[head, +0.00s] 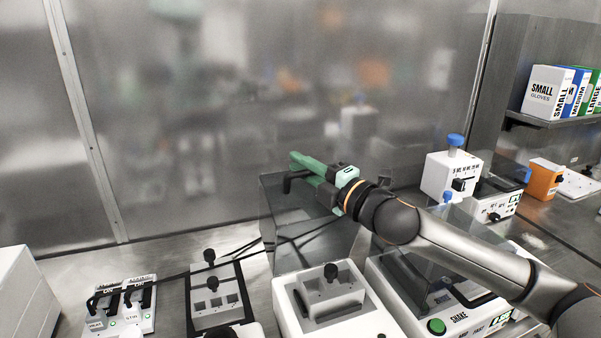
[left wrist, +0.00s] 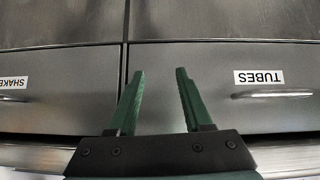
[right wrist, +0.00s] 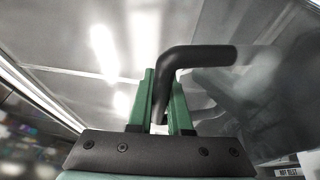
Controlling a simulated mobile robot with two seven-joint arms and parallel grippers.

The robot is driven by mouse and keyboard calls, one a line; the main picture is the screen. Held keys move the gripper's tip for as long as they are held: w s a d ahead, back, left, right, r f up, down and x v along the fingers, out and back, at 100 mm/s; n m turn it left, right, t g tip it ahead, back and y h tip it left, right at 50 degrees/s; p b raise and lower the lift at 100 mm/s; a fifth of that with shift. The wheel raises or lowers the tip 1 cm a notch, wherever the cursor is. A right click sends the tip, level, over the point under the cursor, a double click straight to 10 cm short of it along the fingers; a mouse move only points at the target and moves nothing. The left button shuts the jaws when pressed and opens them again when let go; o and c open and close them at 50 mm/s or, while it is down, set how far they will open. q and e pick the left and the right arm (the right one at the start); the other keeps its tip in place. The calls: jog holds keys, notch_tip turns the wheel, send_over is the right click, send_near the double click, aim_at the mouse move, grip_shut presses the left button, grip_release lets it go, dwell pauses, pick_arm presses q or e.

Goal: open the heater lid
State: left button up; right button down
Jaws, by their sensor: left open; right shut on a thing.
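The heater (head: 285,315) is a white device with a grey block and black knob on top, at the bottom middle of the head view. Its see-through lid (head: 310,230) stands raised, roughly upright behind the block. The lid's black bent handle (head: 290,182) is at the lid's top; it also shows in the right wrist view (right wrist: 205,55). My right gripper (head: 308,165) is shut on this handle, its green fingers on either side. My left gripper (left wrist: 160,75) is open and empty, in front of drawers in the left wrist view.
A shaker with a green button (head: 437,326) stands right of the heater, under my right arm. A stirrer with switches (head: 120,305) and a dark rack-like block (head: 215,300) stand left. A frosted wall (head: 250,100) rises behind the bench.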

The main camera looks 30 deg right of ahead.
jog(key=c, duration=1.1)
grip_release()
jog(key=shift+w, duration=0.1)
jog(key=shift+s+d+f+b, duration=0.2)
jog(key=shift+s+b, duration=0.15)
jog(key=shift+s, duration=0.3)
jog(key=shift+s+d+f+b, duration=0.1)
jog(key=shift+s+b, duration=0.25)
jog(key=shift+s, duration=0.55)
jog(key=shift+s+d+f+b, duration=0.1)
jog(key=shift+s+b, duration=0.2)
jog(key=shift+s, duration=0.55)
jog(key=shift+s+d+f+p, duration=0.1)
jog(key=shift+s+d+p, duration=0.2)
jog(key=shift+s, duration=0.95)
jog(key=shift+s+d+r+p, duration=0.1)
jog(key=shift+s+p, duration=0.25)
jog(key=shift+s, duration=0.9)
jog(key=shift+s+d+f+p, duration=0.1)
jog(key=shift+s+d+p, duration=0.2)
jog(key=shift+s, duration=0.95)
jog(key=shift+a, duration=0.1)
